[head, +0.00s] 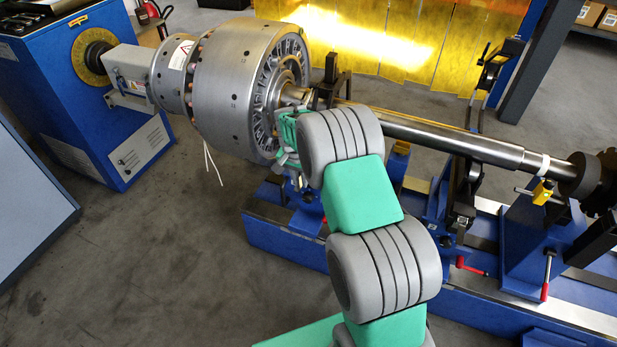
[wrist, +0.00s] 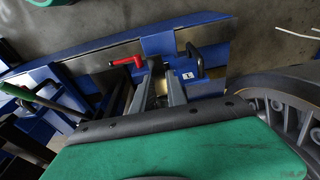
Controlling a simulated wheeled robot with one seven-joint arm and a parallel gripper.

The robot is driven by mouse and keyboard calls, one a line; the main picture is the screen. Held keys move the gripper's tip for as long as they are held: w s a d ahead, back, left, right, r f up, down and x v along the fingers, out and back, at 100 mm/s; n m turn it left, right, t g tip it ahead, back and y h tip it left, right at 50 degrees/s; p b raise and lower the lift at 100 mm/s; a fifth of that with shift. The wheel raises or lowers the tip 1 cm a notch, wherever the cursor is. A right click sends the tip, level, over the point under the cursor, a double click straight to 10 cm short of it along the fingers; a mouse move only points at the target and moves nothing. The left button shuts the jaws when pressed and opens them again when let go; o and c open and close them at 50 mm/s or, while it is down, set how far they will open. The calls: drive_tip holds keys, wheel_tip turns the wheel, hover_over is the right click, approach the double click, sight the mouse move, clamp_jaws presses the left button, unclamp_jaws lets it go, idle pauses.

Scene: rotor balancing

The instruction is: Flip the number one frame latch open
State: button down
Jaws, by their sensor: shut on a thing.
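My gripper (wrist: 160,72) reaches down to the blue machine frame in the wrist view. The red handle points left from beside the left fingertip; the held part itself is mostly hidden between the fingers. A white label with the number 1 (wrist: 188,75) sits on the blue block just right of the fingers, beside a black bent handle (wrist: 195,58). In the head view my own arm covers the latch and the fingertips.
The large grey rotor (head: 225,75) stands close left of my wrist, and its rim (wrist: 275,105) fills the right of the wrist view. A long steel shaft (head: 440,135) runs right above the blue bed (head: 300,248). Other red handles (head: 470,266) sit farther right. The floor in front is clear.

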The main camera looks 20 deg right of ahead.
sight(299, 185)
idle(0.3)
drive_tip(key=c, duration=1.3)
unclamp_jaws()
drive_tip(key=r, duration=0.5)
drive_tip(key=s+r, duration=0.1)
drive_tip(key=r, duration=0.1)
drive_tip(key=shift+a+r+p, duration=0.3)
drive_tip(key=shift+a+p, duration=0.1)
